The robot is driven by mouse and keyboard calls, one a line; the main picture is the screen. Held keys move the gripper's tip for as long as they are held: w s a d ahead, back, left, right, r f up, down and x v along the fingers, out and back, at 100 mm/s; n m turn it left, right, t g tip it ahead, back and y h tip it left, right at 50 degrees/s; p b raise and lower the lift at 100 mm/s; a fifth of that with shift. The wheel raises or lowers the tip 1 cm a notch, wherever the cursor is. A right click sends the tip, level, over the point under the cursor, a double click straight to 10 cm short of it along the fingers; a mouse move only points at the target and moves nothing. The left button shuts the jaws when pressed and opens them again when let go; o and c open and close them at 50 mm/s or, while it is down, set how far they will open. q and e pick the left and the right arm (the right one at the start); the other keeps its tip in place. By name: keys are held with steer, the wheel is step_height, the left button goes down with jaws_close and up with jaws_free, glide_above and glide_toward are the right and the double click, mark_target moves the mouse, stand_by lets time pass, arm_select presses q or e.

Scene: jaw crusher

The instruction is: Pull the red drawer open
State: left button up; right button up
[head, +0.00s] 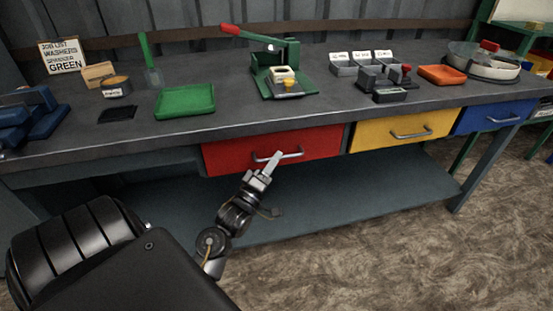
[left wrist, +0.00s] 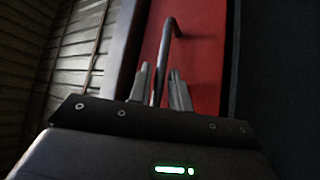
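The red drawer (head: 222,156) is under the front edge of the workbench, left of the yellow drawer. Its front looks flush with the bench, so it appears closed. Its grey bar handle (head: 291,154) runs across the front. My left gripper (head: 276,159) is at the handle, in front of the drawer. In the left wrist view, the handle (left wrist: 165,50) passes between the two fingers of my left gripper (left wrist: 160,88), against the red drawer front (left wrist: 205,55). The fingers stand apart, with a gap visible beside the bar. My right gripper is not in view.
A yellow drawer (head: 375,133) and a blue drawer (head: 480,119) sit to the right. On the workbench (head: 225,104) are a green tray (head: 185,101), a green press (head: 285,65) and an orange tray (head: 442,75). A lower shelf (head: 330,197) lies beneath the drawers.

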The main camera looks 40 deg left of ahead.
arm_select(q)
steer(key=shift+w+r, duration=0.25)
steer(key=shift+w, duration=0.3)
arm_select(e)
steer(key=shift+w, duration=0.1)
arm_select(q)
jaws_close()
